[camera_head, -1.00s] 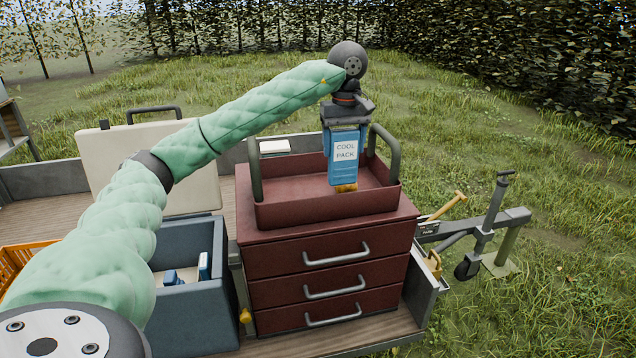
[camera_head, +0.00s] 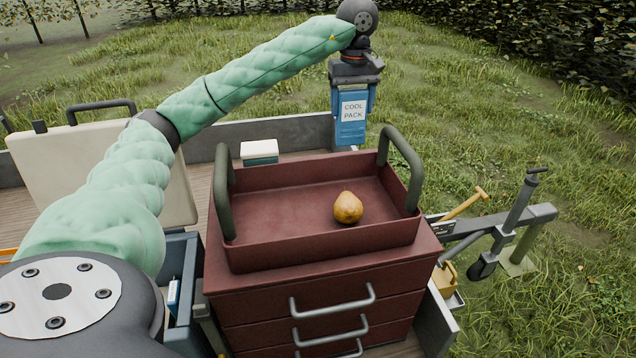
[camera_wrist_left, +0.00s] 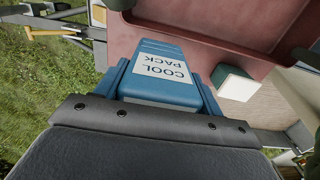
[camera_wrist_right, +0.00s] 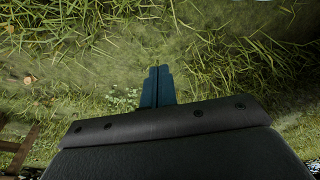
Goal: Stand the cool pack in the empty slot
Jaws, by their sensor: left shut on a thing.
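The cool pack (camera_head: 353,112), blue with a white label, hangs upright from my left gripper (camera_head: 354,92). The gripper is shut on it, and the pack appears beyond the rear of the red tray. In the left wrist view the cool pack (camera_wrist_left: 163,75) sits between the blue fingers. The blue-grey box (camera_head: 186,338) at the lower left is mostly hidden by my left arm; a white and blue item (camera_head: 173,296) shows inside. I cannot make out the empty slot. My right gripper (camera_wrist_right: 156,72) is shut and empty above grass.
The red tray (camera_head: 280,252) with two raised handles stands on a red drawer unit (camera_head: 250,305); a pear (camera_head: 348,207) lies in it. A small white-topped block (camera_head: 260,152) sits behind it. A cream panel (camera_head: 60,165) stands at the left. A metal post (camera_head: 515,215) is at the right.

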